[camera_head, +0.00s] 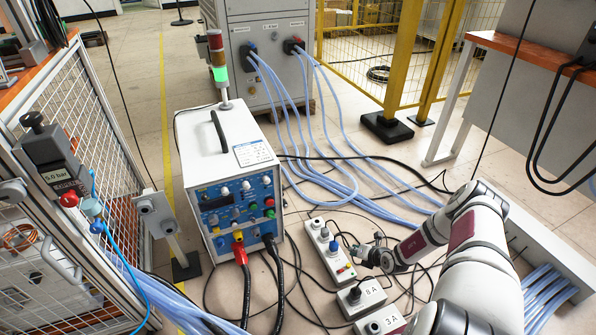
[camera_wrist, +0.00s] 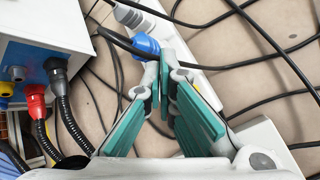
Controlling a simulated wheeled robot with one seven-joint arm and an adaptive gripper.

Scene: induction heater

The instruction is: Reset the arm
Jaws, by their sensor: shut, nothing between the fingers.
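My arm reaches in from the lower right of the head view. My gripper (camera_head: 370,252) hangs over the right side of a white power strip on the floor. In the wrist view the two green-padded fingers of my gripper (camera_wrist: 164,68) converge at their tips, shut with nothing held. Just beyond the tips is a blue plug (camera_wrist: 146,45), also seen on the power strip (camera_head: 332,244) in the head view. Whether the fingertips touch the plug I cannot tell.
The white induction heater (camera_head: 220,150) stands to the left, with red and black cables (camera_head: 243,278) at its front. Boxes marked 8A (camera_head: 362,296) and 3A (camera_head: 380,321) lie below my gripper. Loose black cables cross the floor. A wire fence (camera_head: 90,110) is at left.

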